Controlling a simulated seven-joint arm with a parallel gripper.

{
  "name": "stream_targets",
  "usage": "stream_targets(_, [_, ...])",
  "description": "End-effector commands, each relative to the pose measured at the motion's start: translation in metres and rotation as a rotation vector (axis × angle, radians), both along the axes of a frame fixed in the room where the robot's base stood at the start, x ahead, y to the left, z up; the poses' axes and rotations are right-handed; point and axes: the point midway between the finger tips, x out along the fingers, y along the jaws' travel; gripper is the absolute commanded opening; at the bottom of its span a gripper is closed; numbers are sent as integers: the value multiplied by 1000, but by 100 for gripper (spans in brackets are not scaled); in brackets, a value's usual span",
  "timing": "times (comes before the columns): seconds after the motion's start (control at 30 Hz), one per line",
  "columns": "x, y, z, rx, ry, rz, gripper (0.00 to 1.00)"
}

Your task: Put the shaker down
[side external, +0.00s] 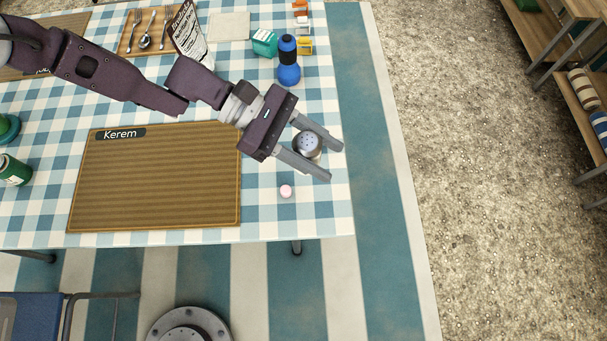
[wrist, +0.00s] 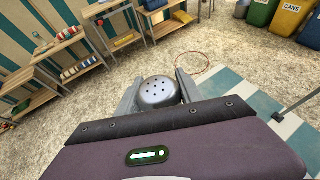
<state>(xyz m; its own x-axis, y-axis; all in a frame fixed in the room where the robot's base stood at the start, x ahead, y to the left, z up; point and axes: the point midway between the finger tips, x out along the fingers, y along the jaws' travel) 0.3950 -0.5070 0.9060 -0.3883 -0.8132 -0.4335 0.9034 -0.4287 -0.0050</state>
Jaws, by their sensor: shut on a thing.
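The shaker (side external: 307,145) has a silver domed top with dark holes. It is between the two grey fingers of my gripper (side external: 318,152), near the right edge of the checked table (side external: 262,212). My gripper is shut on it. In the wrist view the shaker's perforated top (wrist: 157,92) shows between the fingers of my gripper (wrist: 158,88). The shaker's lower body is hidden, and I cannot tell how high it is above the table.
A brown mat labelled Kerem (side external: 160,180) lies to the left.

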Motion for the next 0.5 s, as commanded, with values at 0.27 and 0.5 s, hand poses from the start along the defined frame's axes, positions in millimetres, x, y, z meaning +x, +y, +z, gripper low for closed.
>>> stream_targets(0.27, [28,-29,17,3,1,206,0])
stream_targets(0.5, [28,-29,-26,1,0,203,0])
